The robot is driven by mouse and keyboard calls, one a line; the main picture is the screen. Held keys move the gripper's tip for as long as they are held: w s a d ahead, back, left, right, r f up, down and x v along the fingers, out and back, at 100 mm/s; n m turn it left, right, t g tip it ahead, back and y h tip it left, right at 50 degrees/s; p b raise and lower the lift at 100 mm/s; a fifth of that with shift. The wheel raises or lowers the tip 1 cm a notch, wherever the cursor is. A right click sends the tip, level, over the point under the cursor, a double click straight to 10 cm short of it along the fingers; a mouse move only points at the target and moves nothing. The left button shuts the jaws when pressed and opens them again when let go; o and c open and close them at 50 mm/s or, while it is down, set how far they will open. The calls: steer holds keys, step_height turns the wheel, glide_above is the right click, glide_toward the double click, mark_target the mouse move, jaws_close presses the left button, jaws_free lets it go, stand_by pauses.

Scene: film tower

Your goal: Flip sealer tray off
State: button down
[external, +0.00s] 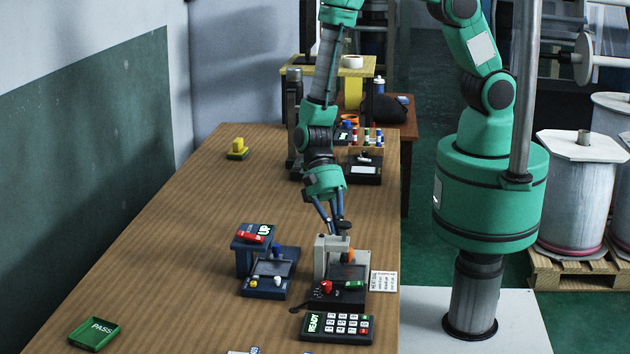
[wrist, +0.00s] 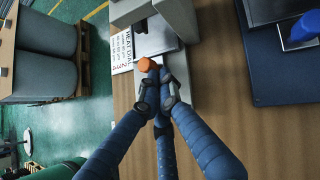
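The sealer is the light grey machine (external: 332,245) on a black base (external: 345,297) at the bench's right edge. Its grey head also shows in the wrist view (wrist: 143,12). A red knob (external: 326,287) and a small green part (external: 354,284) sit on the base's front. An orange knob-like part (external: 348,256) is at its rear side. My gripper (external: 339,222) points down just behind the sealer. In the wrist view my gripper (wrist: 156,75) has its fingertips drawn together right at the orange part (wrist: 149,64). Contact is unclear, and I cannot read the switch's state.
A blue machine (external: 265,262) marked UP stands close on the left. A keypad (external: 337,326) showing READY lies in front. A printed card (external: 383,281) lies beside the sealer at the bench edge. The bench's left middle (external: 190,225) is clear.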

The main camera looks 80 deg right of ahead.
steer(key=shift+w+d, duration=0.1)
steer(key=shift+d, duration=0.05)
steer(key=shift+w+d, duration=0.25)
steer(key=shift+d, duration=0.25)
steer(key=d, duration=0.1)
steer(key=w+d+p, duration=0.1)
steer(key=shift+w+d+r, duration=0.2)
steer(key=shift+d, duration=0.15)
steer(key=p+v, duration=0.2)
steer(key=v, duration=0.7)
steer(key=shift+d+r, duration=0.15)
steer(key=shift+d, duration=0.05)
steer(key=shift+w+r, duration=0.1)
